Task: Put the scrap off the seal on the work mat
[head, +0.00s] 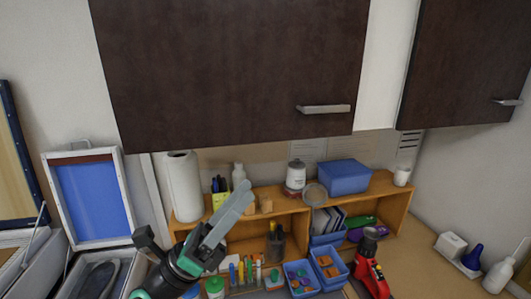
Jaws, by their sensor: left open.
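My left gripper (228,213) reaches in from the bottom left, with its grey fingers pointing up and right in front of the shelf. It is open, and I see nothing held in it. I cannot make out the scrap, the seal or the work mat in this view. A white frame with a blue panel (92,200) stands upright at the left. Below it is a pale open box with a dark insole-like shape (97,280) inside, cut by the bottom edge. My right gripper is not in view.
A wooden shelf (400,205) stands behind my gripper, with a paper towel roll (184,186), a blue box (344,177) and small blue bins (328,267). A red tool (371,270) stands before it. A dark cupboard (230,70) hangs above. Bare counter (428,275) lies right.

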